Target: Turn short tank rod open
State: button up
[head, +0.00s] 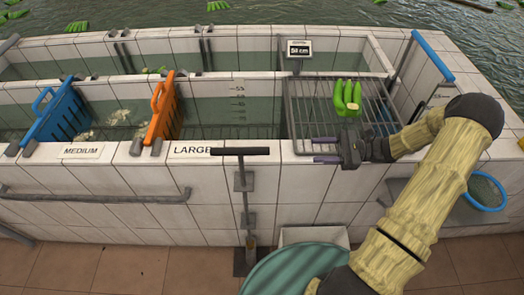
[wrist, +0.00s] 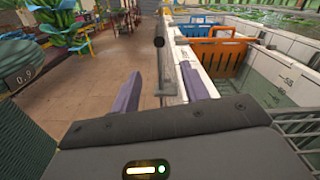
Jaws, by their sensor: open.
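The short tank rod has a dark T-shaped handle (head: 240,151) on an upright grey shaft (head: 244,190), which runs down the front of the white tiled tank between brackets. The fingers are apart and empty, with a gap to the handle's right end. In the wrist view, the dark handle end (wrist: 158,43) shows ahead, between the open fingers (wrist: 160,90).
A wire rack (head: 305,105) with green bananas (head: 346,97) lies on the tank behind my gripper. Orange (head: 162,108) and blue (head: 58,113) dividers stand in the water at left. A rail (head: 90,197) runs along the front wall.

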aim_at(265, 151)
jog(key=a+p, duration=0.2)
jog(key=a, duration=0.3)
jog(key=a+p, duration=0.1)
jog(key=a, duration=0.5)
jog(key=a+p, duration=0.2)
jog(key=a, duration=0.3)
jog(key=shift+w+a+r+p, duration=0.1)
jog(key=shift+w+a+p, duration=0.15)
jog(key=shift+a+p, duration=0.1)
jog(key=shift+a, duration=0.4)
jog(key=shift+c, duration=0.5)
grip_shut()
